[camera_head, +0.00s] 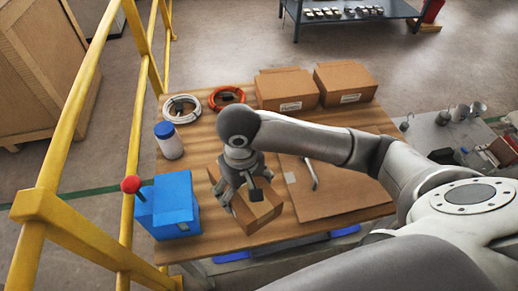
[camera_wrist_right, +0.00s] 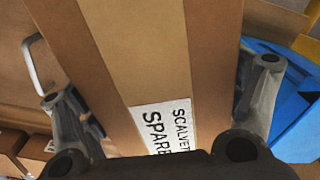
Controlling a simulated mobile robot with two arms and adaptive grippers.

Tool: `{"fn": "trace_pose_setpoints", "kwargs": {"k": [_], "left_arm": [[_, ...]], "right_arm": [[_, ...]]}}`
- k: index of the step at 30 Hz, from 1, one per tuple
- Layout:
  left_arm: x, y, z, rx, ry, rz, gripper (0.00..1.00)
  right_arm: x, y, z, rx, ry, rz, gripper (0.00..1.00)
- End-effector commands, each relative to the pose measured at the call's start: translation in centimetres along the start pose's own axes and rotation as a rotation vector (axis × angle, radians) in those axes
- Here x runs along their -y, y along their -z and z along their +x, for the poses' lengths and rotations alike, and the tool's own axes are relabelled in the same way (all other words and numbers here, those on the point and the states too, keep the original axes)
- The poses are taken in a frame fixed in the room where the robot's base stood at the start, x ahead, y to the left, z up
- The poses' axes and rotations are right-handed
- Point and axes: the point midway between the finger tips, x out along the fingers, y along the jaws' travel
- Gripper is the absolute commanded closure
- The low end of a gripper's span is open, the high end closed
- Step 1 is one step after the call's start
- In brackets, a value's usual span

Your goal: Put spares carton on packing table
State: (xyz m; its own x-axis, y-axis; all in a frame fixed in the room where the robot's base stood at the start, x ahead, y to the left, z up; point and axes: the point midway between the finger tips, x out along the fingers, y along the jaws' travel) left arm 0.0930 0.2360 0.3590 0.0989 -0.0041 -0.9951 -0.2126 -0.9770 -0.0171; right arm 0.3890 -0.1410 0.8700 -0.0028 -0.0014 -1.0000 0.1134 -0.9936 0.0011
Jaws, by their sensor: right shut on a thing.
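The spares carton (camera_head: 263,214) is a small brown box near the front edge of the wooden packing table (camera_head: 203,150). My right gripper (camera_head: 241,200) comes down over it from above and is shut on it. In the right wrist view the carton (camera_wrist_right: 205,60) fills the middle between the two fingers, with a white label reading "SPARE" in part. The carton is over the tabletop; I cannot tell whether its underside touches it. My left gripper is not in view.
A blue device with a red knob (camera_head: 172,205) and a white bottle with blue lid (camera_head: 169,141) stand left of the carton. Coiled cables and two cartons (camera_head: 287,89) are at the back. A yellow railing (camera_head: 70,130) runs left.

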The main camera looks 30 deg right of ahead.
Motion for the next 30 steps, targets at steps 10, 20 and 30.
{"fn": "trace_pose_setpoints", "kwargs": {"k": [10, 20, 30], "left_arm": [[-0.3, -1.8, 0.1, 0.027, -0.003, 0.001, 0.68], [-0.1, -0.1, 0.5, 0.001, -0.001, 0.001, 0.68], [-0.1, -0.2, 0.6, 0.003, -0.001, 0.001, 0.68]], "right_arm": [[-1.0, 6.1, 2.5, -0.002, 0.000, 0.003, 0.52], [-1.8, 10.7, 6.6, -0.001, 0.000, 0.002, 0.52], [-2.1, 12.5, 8.9, -0.002, 0.001, -0.001, 0.52]]}}
